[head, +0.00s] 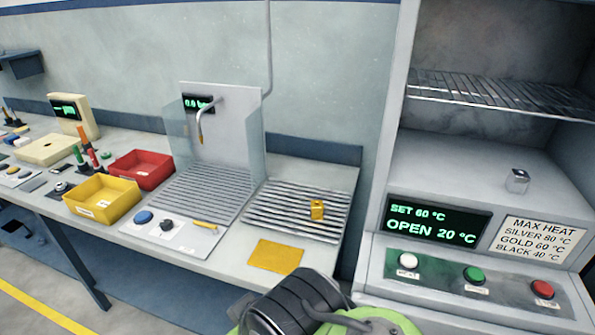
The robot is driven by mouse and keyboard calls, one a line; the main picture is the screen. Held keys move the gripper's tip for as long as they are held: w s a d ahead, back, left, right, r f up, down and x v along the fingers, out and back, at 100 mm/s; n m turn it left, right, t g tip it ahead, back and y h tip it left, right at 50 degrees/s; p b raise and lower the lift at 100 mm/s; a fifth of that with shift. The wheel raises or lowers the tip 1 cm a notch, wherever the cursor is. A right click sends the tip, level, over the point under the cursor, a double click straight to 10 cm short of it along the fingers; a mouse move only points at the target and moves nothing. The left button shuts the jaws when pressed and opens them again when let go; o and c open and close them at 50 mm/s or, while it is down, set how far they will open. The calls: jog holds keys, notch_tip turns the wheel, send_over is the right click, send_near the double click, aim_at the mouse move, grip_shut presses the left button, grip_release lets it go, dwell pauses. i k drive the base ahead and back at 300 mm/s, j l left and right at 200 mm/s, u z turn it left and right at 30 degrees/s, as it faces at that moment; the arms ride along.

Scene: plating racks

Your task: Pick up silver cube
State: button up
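The silver cube (517,181) is a small shiny block. It sits at the right in the head view, on the floor of the open grey oven (430,160), below a wire shelf. Part of my arm, black and green, shows at the bottom middle of the view, well short of the oven and to the left of its front. My gripper's fingers are not in view, so what they hold is hidden.
The oven display (436,221) reads SET 60 °C and OPEN 20 °C. A sign (540,243) lists maximum heats. A wire shelf (490,92) crosses the oven above the cube. A gold block (317,210) stands on a ribbed rack. Red (141,169) and yellow (101,198) bins stand left.

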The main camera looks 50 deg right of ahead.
aim_at(517, 181)
jog(key=z, duration=3.1)
jog(key=i+u, duration=0.1)
jog(key=u, duration=0.3)
jog(key=l+u, duration=0.2)
jog(key=u, duration=0.15)
jog(key=i+l+u, duration=0.1)
jog(key=u, duration=0.3)
jog(key=i+l+u, duration=0.1)
jog(key=u, duration=0.3)
